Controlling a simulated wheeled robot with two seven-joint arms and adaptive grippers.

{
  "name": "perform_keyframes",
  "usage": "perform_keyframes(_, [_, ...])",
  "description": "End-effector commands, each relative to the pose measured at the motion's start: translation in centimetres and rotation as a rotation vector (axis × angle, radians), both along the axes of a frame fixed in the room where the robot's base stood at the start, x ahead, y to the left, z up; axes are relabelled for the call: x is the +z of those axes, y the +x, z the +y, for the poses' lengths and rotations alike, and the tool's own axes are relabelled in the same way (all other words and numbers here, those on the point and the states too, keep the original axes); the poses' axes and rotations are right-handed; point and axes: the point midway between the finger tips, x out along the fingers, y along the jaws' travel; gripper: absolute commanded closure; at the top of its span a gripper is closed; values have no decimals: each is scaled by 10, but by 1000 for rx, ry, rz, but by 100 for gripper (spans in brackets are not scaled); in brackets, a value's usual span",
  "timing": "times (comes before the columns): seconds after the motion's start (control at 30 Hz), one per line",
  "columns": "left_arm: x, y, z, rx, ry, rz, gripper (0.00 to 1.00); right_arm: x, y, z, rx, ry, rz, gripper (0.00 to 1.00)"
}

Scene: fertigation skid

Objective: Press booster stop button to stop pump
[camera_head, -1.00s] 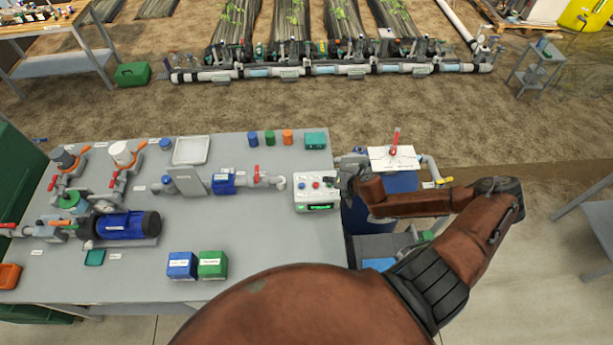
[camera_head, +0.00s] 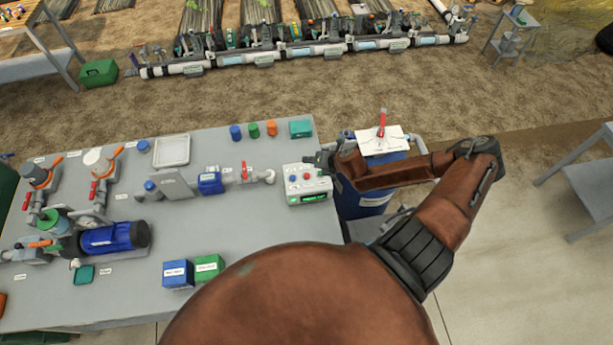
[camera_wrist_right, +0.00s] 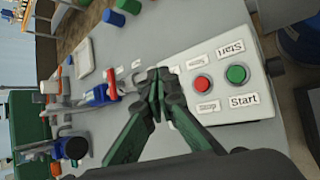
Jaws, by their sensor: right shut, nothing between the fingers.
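The booster control box (camera_head: 306,186) is a pale box with a lit green display at the bench's right edge. In the right wrist view, its red button (camera_wrist_right: 202,84) has "Stop" labels beside it, and its green button (camera_wrist_right: 236,74) has "Start" labels. In the head view, the red button (camera_head: 307,176) shows on the box top. My right gripper (camera_wrist_right: 160,76) is shut and empty, its tips to the left of the red button in the wrist view and apart from it. In the head view, my right gripper (camera_head: 322,160) is at the box's back right. My left gripper is out of view.
A blue pump (camera_head: 115,237) and valves with red handles stand on the grey bench (camera_head: 235,225). Blue (camera_head: 177,274) and green boxes sit at its front. A blue drum (camera_head: 365,198) with a white top and red handle stands right of the bench, beside my right forearm.

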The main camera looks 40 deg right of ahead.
Motion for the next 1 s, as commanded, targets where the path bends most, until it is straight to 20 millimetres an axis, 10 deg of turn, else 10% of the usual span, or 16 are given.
perform_keyframes(0.47, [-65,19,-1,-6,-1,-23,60,-61,-2,-1,-3,0,2,100])
perform_keyframes(1.0, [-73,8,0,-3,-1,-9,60,-79,-1,-2,-3,0,1,100])
